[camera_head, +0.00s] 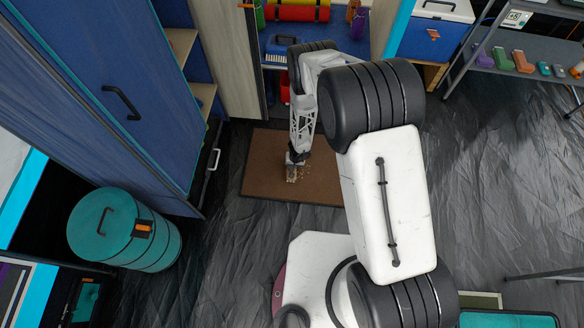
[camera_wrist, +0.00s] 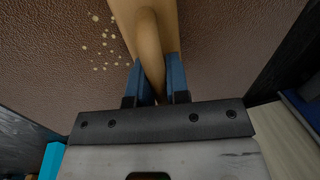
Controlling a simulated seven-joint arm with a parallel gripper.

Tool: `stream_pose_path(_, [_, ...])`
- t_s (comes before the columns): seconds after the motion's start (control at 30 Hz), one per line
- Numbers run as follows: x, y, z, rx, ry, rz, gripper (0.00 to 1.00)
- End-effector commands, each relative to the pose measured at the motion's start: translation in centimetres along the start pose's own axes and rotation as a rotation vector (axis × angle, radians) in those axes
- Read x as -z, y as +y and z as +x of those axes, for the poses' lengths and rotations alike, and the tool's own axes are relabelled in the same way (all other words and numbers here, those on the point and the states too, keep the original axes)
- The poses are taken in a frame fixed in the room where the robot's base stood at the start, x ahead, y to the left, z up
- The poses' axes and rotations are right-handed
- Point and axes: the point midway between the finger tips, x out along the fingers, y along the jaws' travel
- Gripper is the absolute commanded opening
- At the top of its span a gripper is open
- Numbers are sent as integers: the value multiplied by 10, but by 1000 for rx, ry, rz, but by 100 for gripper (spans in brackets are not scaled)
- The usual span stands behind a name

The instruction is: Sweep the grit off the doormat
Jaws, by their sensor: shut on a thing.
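The brown doormat (camera_head: 262,165) lies flat on the dark floor in front of the open cupboard. In the wrist view the doormat (camera_wrist: 235,45) fills most of the background. Pale grit (camera_wrist: 101,44) is scattered on it, left of my gripper. My gripper (camera_head: 293,158) points down over the middle of the doormat. In the wrist view its blue fingers (camera_wrist: 154,75) are shut on a tan wooden handle (camera_wrist: 148,30). In the head view the tool is too small to make out clearly.
A teal drum (camera_head: 95,225) stands on the floor at the left, near the blue cupboard door (camera_head: 110,75). A pale door panel (camera_head: 233,60) stands just behind the doormat. The crinkled floor (camera_head: 480,180) right of the doormat is clear.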

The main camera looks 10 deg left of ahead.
Motion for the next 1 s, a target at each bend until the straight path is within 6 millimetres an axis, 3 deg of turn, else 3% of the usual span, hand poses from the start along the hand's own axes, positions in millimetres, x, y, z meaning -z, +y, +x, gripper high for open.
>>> stream_pose_path(0.23, [14,2,1,0,1,0,0])
stream_pose_path(0.73, [17,2,1,0,1,0,0])
stream_pose_path(1.0, [30,3,0,0,0,-1,0])
